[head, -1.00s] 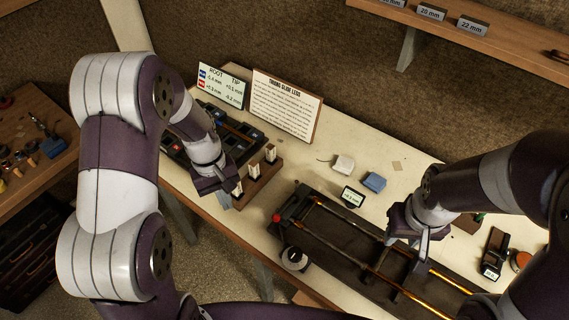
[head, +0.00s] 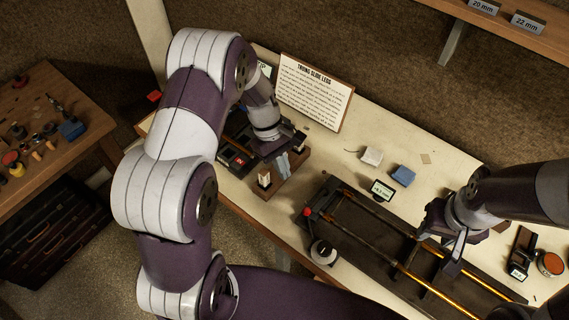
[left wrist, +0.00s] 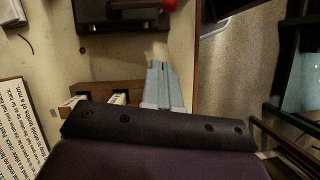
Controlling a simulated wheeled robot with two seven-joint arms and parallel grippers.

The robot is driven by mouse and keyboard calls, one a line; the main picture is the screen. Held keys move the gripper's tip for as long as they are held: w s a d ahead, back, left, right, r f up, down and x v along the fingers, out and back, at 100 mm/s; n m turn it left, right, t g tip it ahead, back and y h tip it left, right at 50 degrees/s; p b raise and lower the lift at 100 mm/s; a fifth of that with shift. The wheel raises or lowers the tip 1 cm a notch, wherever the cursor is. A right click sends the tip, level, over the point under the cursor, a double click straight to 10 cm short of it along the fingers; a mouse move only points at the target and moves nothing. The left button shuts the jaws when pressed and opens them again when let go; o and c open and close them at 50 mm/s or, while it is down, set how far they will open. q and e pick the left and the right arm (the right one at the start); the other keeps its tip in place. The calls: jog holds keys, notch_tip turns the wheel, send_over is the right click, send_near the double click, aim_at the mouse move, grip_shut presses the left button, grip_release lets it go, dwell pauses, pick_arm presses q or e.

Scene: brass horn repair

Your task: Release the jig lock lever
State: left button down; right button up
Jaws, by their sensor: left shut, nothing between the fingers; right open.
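The slide jig (head: 372,232) is a dark long frame on the bench, holding brass slide tubes (head: 412,276). A red ball knob (head: 307,212), apparently the lock lever's end, stands at its left end. The knob also shows at the top edge of the left wrist view (left wrist: 170,4). My left gripper (head: 283,165) is shut and empty, over the wooden block with white pieces (head: 266,182), up and left of the knob and apart from it. My right gripper (head: 455,256) is open at the tubes toward the jig's right part; whether it touches them is unclear.
A round black-and-white item (head: 322,252) stands close to the jig's left end. Behind the jig are a small display (head: 382,190), a blue block (head: 402,175) and a white block (head: 371,156). An instruction board (head: 314,92) stands at the back edge.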

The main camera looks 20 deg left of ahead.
aim_at(316, 201)
pick_arm(q)
jog(key=s+d+f+p, duration=0.3)
jog(key=d+f, duration=0.2)
jog(key=shift+s+d, duration=0.15)
jog(key=shift+d, duration=0.15)
jog(key=shift+a, duration=0.1)
